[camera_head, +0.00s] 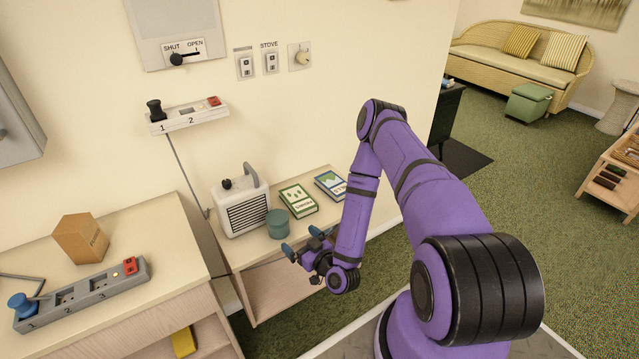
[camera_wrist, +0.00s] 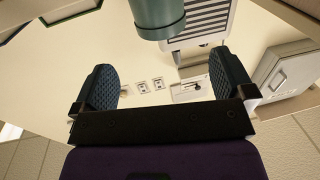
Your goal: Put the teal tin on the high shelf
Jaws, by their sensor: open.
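The teal tin (camera_head: 277,223) stands upright on the pale top of a low open unit (camera_head: 262,244), beside a white heater. It also shows in the wrist view (camera_wrist: 157,15), cut off by the top edge. My gripper (camera_head: 302,241) is in front of and slightly right of the tin, apart from it. In the wrist view my gripper (camera_wrist: 163,78) has its two dark fingers wide apart with nothing between them; the tin is beyond the fingertips. I cannot tell which surface is the high shelf.
The white heater (camera_head: 242,203) stands behind and left of the tin. A green book (camera_head: 298,200) and a second book (camera_head: 331,185) lie to its right. A left cabinet holds a cardboard box (camera_head: 81,238) and a grey switch strip (camera_head: 85,294). Open floor lies right.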

